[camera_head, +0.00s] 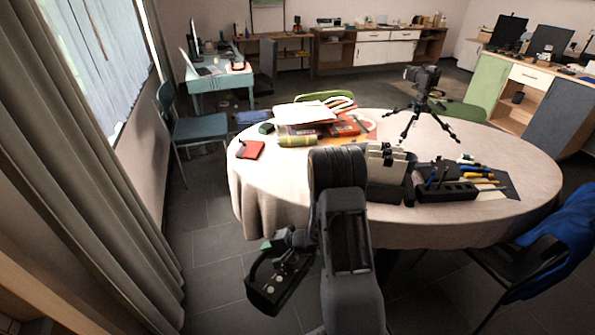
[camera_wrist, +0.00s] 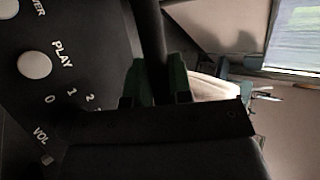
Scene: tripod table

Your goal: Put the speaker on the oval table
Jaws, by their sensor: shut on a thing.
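The speaker (camera_head: 277,284) is a black box with several light knobs. It hangs tilted in my gripper (camera_head: 270,244), left of my arm and in front of the oval table. In the wrist view the speaker's face (camera_wrist: 88,42) fills the left side, with "PLAY" and "VOL" lettering. My gripper's green-tipped fingers (camera_wrist: 158,82) are shut on a black part of it; the exact contact is dark. The oval table (camera_head: 275,183), under a pale cloth, stands beyond the speaker and is not touching it.
On the table, a red notebook (camera_head: 250,150) lies at the left, papers and books (camera_head: 305,112) at the back, a camera tripod (camera_head: 424,100) at the back right, and a black tool holder (camera_head: 447,191) at the front right. The left front is mostly clear. A chair (camera_head: 198,128) stands left.

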